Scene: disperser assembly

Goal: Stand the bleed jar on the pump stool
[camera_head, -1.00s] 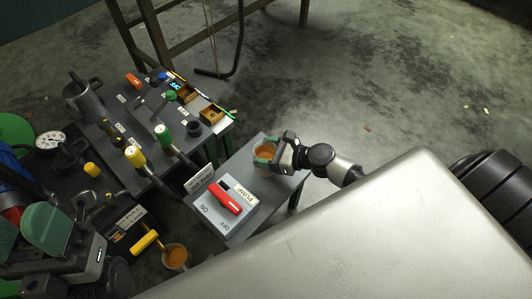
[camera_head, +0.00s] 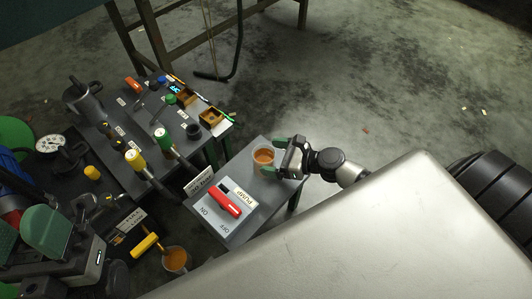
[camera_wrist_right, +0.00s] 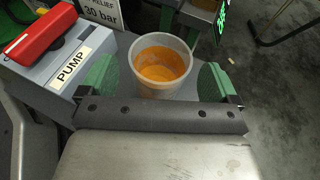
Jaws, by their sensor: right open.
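The bleed jar (camera_head: 263,158), a pale cup with orange liquid inside, stands upright on the grey pump stool (camera_head: 278,183), near its far edge beside the pump switch box. My right gripper (camera_head: 276,157) is open at the stool's right side, its green fingers on either side of the jar's near side. In the right wrist view the jar (camera_wrist_right: 160,68) stands just ahead of the open right gripper (camera_wrist_right: 158,85), with gaps between it and both green fingers.
The pump box (camera_head: 226,203) with a red lever sits on the stool beside the jar. A second cup of orange liquid (camera_head: 176,259) is at the lower left. A bench (camera_head: 140,176) with coloured-handled valves stands to the left. Open floor lies beyond.

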